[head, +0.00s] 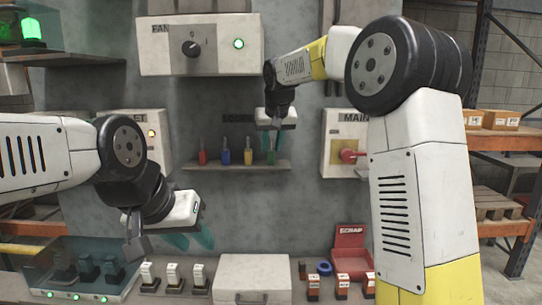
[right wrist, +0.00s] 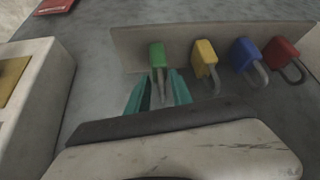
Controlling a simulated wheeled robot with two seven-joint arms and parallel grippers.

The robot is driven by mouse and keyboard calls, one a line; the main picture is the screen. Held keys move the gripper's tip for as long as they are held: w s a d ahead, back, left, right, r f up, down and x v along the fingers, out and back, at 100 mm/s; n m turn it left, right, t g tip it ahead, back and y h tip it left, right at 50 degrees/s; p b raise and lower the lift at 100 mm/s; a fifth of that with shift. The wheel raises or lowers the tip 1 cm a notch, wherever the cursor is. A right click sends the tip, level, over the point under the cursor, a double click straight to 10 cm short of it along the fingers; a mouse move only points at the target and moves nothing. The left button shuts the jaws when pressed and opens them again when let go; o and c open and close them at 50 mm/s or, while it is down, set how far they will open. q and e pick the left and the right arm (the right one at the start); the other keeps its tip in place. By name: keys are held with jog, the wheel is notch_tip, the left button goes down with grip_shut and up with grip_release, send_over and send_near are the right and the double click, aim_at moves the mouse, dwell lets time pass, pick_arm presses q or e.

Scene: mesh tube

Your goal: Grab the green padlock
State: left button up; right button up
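The green padlock (head: 270,157) stands on a small shelf on the grey panel, rightmost of the row in the head view. In the right wrist view the green padlock (right wrist: 157,55) has its shackle between the two teal fingers. My right gripper (right wrist: 159,92) is open, with a gap on each side of the shackle. In the head view my right gripper (head: 271,137) reaches down to the padlock from above, partly hiding its shackle. My left gripper (head: 191,240) is empty, its teal fingers apart, low at the left, away from the shelf.
Yellow (head: 248,157), blue (head: 225,157) and red (head: 202,157) padlocks stand beside it on the shelf (head: 236,166). The MAIN box (head: 338,128) with a red handle is to the right. Below are a white case (head: 252,280) and a red scrap bin (head: 350,250).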

grip_shut()
jog(key=shift+r, duration=0.1)
